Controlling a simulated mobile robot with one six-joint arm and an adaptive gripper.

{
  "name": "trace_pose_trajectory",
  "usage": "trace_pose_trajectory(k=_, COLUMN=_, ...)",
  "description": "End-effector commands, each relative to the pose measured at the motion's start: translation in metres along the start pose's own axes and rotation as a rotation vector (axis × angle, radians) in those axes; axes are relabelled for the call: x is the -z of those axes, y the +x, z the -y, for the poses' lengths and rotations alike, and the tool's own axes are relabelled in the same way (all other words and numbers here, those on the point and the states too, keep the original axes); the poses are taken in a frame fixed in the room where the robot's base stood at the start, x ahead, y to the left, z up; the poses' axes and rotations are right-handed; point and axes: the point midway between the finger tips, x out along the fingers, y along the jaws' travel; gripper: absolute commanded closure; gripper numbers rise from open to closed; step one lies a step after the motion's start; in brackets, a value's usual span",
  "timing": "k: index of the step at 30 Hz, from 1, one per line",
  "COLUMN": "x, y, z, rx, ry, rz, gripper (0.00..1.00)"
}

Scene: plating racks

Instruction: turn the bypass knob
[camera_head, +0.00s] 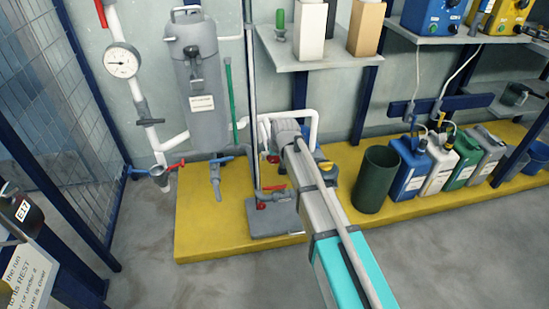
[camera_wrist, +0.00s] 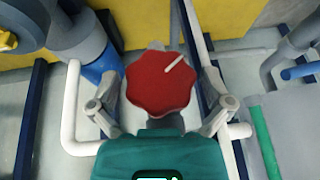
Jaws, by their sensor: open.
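The red scalloped knob (camera_wrist: 152,84), with a white pointer line slanting up to the right on its face, is in the middle of the wrist view. I take it to be the bypass knob. My gripper (camera_wrist: 160,98) is open, with one grey finger on each side of the knob. Small gaps seem to show between the fingers and its rim; whether either touches is unclear. In the head view my arm reaches to the white pipework (camera_head: 314,125), and the arm hides the knob and fingertips.
White pipes (camera_wrist: 70,105) run close outside the fingers. A grey tank (camera_head: 195,80) and a pressure gauge (camera_head: 122,62) are at left. A dark green bin (camera_head: 375,180) and several jugs (camera_head: 411,168) stand on the yellow platform (camera_head: 205,225) at right. A shelf (camera_head: 335,50) is above.

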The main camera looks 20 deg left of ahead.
Motion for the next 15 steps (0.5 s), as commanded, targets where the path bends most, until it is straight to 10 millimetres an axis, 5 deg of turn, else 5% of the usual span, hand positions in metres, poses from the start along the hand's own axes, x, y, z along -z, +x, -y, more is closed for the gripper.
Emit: trace_pose_trajectory(k=15, x=-0.0005, y=0.0005, z=-0.0008, rx=0.029, ry=0.013, rz=0.001, gripper=0.0)
